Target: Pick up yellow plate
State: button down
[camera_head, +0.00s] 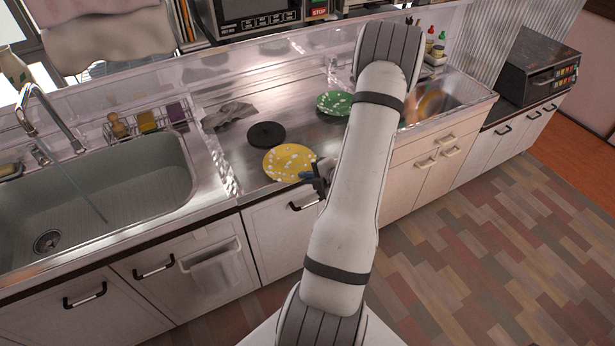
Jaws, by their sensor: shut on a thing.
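The yellow plate (287,161) with white spots is at the front of the metal counter, right of the sink. My gripper (312,177) is at the plate's right edge and is shut on its rim. The plate looks about level, and I cannot tell whether it is clear of the counter. My arm hides part of the gripper and the counter to its right.
A black round disc (266,135) lies just behind the plate, with a grey cloth (231,112) behind it. A green spotted plate (335,103) lies farther back, beside my arm. The sink (100,200) with its tall faucet (45,110) is at left.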

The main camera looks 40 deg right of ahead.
jog(key=shift+s, duration=0.15)
jog(key=shift+s+d+p, duration=0.15)
jog(key=shift+s+d, duration=0.2)
jog(key=shift+s, duration=0.2)
jog(key=shift+s+d+p, duration=0.15)
jog(key=shift+s+d, duration=0.15)
jog(key=shift+s, duration=0.25)
jog(key=c, duration=1.5)
grip_release()
jog(key=v, duration=0.7)
jog(key=shift+s+r, duration=0.15)
jog(key=shift+s, duration=0.2)
